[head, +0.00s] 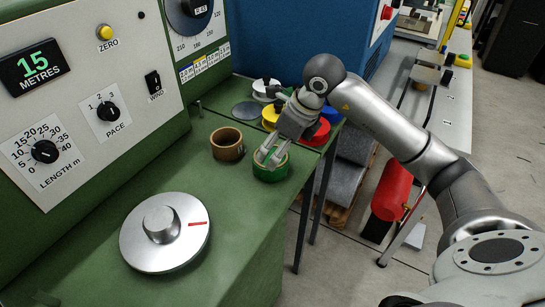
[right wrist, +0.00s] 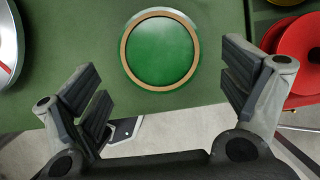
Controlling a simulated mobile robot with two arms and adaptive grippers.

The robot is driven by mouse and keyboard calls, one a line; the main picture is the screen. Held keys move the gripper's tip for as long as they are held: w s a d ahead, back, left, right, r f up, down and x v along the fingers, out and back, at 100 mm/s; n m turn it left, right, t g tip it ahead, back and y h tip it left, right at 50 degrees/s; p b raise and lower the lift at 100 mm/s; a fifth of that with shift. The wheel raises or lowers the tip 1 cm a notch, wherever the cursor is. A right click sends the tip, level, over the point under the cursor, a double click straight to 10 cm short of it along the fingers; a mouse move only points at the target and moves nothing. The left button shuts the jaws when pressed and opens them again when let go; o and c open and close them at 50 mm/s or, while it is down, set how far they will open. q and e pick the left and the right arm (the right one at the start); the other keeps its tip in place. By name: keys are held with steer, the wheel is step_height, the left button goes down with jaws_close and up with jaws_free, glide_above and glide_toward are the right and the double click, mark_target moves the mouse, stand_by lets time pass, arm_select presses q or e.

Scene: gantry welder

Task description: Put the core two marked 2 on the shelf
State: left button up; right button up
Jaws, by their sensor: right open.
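A green core (head: 270,170), a short open ring, stands near the right edge of the green bench top (head: 215,225). A brown core (head: 227,147) stands to its left, with a small dark mark on its side that I cannot read. My right gripper (head: 269,155) is over the green core, fingers pointing down. In the right wrist view, the green core (right wrist: 125,50) shows a tan rim, and the open, empty fingers of my right gripper (right wrist: 163,80) are apart, nearer the bottom of the picture than the core. My left gripper is out of view. I cannot identify the shelf.
Coloured reels, including a red reel (head: 316,132) and a white reel (head: 266,91), lie behind the green core. A silver dial disc (head: 164,233) sits at the bench's front left. A red cylinder (head: 391,190) stands right of the bench, by a grey bench (head: 447,125).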

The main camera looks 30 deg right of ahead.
steer(key=v, duration=0.6)
steer(key=shift+s, duration=0.15)
stand_by(0.3)
